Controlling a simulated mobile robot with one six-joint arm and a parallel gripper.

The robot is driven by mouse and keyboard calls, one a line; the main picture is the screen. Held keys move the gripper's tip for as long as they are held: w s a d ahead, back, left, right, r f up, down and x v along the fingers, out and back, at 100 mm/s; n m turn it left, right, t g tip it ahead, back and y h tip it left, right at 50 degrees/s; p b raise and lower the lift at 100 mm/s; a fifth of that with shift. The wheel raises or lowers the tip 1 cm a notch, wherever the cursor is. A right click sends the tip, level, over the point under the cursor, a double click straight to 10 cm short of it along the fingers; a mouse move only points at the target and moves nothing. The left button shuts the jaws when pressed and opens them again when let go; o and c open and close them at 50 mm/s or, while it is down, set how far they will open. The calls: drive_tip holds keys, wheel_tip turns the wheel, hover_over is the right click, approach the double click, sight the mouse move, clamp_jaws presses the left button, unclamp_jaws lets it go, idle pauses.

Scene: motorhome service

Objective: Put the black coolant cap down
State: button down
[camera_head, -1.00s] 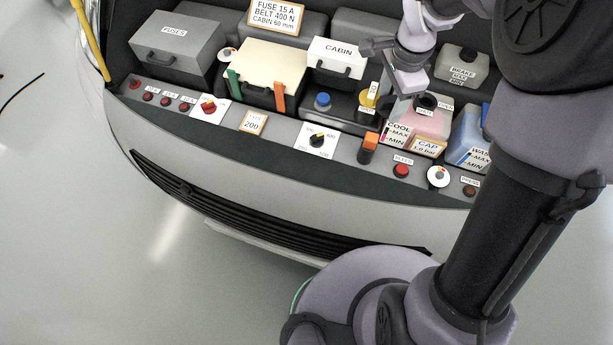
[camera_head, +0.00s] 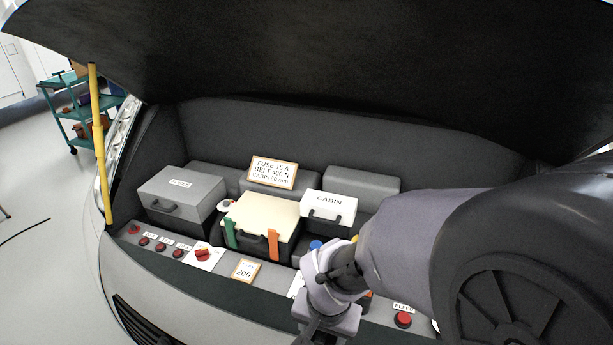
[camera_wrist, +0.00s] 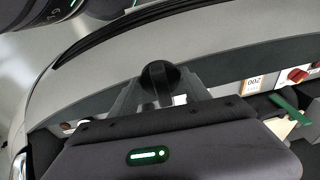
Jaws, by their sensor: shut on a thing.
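The black coolant cap (camera_wrist: 160,74) shows in the wrist view as a round dark piece between the two fingers of my gripper (camera_wrist: 161,92). My gripper is shut on it and holds it in front of the motorhome's front ledge. In the head view my gripper (camera_head: 326,322) is at the lower middle, over the front ledge. Its fingertips and the cap are hidden there. The pink coolant tank is hidden behind my arm.
The fuses box (camera_head: 180,196), the cream-lidded box (camera_head: 262,218) and the CABIN box (camera_head: 328,207) stand in the bay. Red buttons (camera_head: 160,247) and a red knob (camera_head: 203,254) line the front ledge. A yellow prop (camera_head: 99,150) stands at left; the dark hood (camera_head: 300,60) hangs above.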

drive_tip(key=w, duration=0.2)
drive_tip(key=w+a+f, duration=0.1)
drive_tip(key=w, duration=0.2)
drive_tip(key=w+a, duration=0.1)
drive_tip(key=w, duration=0.2)
drive_tip(key=shift+a+f+b, duration=0.15)
drive_tip(key=shift+b, duration=0.25)
drive_tip(key=shift+f+b, duration=1)
drive_tip(key=shift+f, duration=0.85)
drive_tip(key=c, duration=0.5)
unclamp_jaws()
drive_tip(key=shift+r, duration=0.15)
wheel_tip(320, 180, up, 12)
drive_tip(key=s+p, duration=0.2)
drive_tip(key=p, duration=0.3)
drive_tip(key=s+d+r+t+y, duration=0.1)
drive_tip(key=s+d+r+t, duration=0.1)
drive_tip(key=s+d+r, duration=0.2)
drive_tip(key=s+d+r+t, duration=0.2)
drive_tip(key=s+d+r, duration=0.2)
drive_tip(key=s+r, duration=0.4)
drive_tip(key=s, duration=0.2)
drive_tip(key=shift+s+d+y, duration=0.25)
drive_tip(key=shift+s+y, duration=0.1)
drive_tip(key=shift+y, duration=0.05)
